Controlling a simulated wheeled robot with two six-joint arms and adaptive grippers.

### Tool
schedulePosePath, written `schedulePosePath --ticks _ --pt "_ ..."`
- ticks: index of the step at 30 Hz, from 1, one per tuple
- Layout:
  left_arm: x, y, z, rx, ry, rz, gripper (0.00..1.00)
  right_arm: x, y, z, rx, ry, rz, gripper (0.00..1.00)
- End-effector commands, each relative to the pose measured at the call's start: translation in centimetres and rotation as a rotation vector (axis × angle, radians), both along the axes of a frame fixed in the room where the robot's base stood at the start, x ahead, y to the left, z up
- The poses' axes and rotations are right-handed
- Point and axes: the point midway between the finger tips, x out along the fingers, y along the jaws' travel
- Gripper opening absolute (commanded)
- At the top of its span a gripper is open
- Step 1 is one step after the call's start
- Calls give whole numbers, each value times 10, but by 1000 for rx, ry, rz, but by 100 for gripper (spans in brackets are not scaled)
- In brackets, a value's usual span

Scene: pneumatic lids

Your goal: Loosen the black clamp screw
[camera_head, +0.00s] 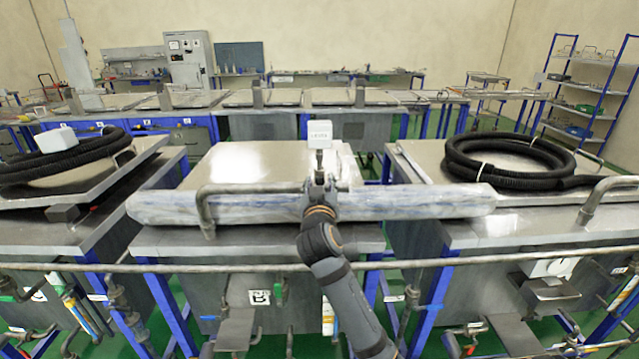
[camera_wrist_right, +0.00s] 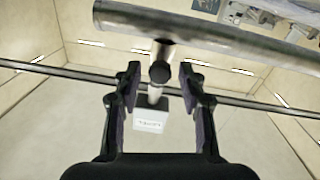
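The black clamp screw (camera_wrist_right: 159,73) shows in the right wrist view as a small round dark knob on a stem under a metal bar. My right gripper (camera_wrist_right: 160,78) is open, with one finger on each side of the knob and a visible gap on both sides. A white box (camera_wrist_right: 150,117) with small print shows beyond it. In the head view my right gripper (camera_head: 319,184) is at the front edge of the middle bench, just below the same white box (camera_head: 319,133). It hides the screw there. My left gripper is not in view.
A long, wrapped bluish-white roll (camera_head: 420,203) lies across the middle bench, behind my arm. A bent metal handle (camera_head: 250,188) and a long front rail (camera_head: 440,262) are close by. Coiled black hoses (camera_head: 515,160) lie on the side benches.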

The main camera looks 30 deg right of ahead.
Motion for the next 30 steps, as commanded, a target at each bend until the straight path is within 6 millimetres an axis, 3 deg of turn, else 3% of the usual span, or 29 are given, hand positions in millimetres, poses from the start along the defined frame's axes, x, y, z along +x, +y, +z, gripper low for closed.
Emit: schedulePosePath --ticks 1,8,20,30 --pt "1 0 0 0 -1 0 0 0 0 0 0 0 0 30" --pt "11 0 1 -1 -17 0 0 0 0 0 0 0 0 0" --pt "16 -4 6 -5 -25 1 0 0 0 1 -54 34 -1 0" --pt "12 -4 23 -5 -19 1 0 0 0 2 -279 172 -1 0"
